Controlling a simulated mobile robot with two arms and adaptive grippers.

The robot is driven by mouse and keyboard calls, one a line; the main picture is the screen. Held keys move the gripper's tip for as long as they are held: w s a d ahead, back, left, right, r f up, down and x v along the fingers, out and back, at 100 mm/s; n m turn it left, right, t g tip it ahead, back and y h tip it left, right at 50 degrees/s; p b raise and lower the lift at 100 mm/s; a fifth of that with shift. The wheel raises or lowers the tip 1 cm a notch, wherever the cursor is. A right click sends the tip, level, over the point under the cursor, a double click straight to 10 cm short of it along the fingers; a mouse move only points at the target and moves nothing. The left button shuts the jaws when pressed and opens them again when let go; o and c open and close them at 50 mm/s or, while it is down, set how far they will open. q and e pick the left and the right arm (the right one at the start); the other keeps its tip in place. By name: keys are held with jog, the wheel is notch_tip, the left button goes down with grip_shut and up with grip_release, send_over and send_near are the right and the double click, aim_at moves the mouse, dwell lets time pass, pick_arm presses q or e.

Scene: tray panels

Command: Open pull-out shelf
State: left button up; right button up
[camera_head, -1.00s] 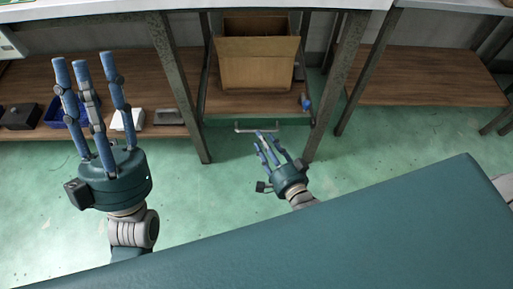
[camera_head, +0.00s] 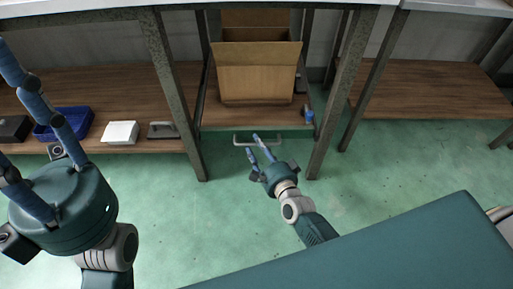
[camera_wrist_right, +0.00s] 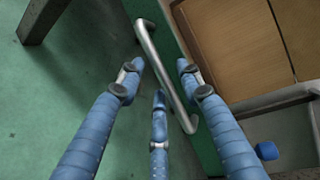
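The pull-out shelf (camera_head: 222,117) is a wooden board with a green front edge, under the bench in the head view. Its metal bar handle (camera_head: 243,144) sticks out from the front. My right gripper (camera_head: 253,143) is at the handle, its fingers pointing toward the shelf. In the right wrist view the handle (camera_wrist_right: 163,72) runs between the spread blue fingers of my right gripper (camera_wrist_right: 160,74), with no clear grip on it. My left gripper (camera_head: 14,115) is open and empty at the left edge, partly cut off.
A cardboard box (camera_head: 258,80) stands on the shelf, with a blue round object (camera_head: 308,115) at its right. Metal bench legs (camera_head: 176,90) stand on both sides of the shelf. A blue bin (camera_head: 65,122) and a white box (camera_head: 120,133) sit on the left lower shelf.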

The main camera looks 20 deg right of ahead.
jog(key=shift+w+a+f, duration=0.1)
jog(key=shift+w, duration=0.55)
grip_shut()
jog(key=shift+s, duration=0.1)
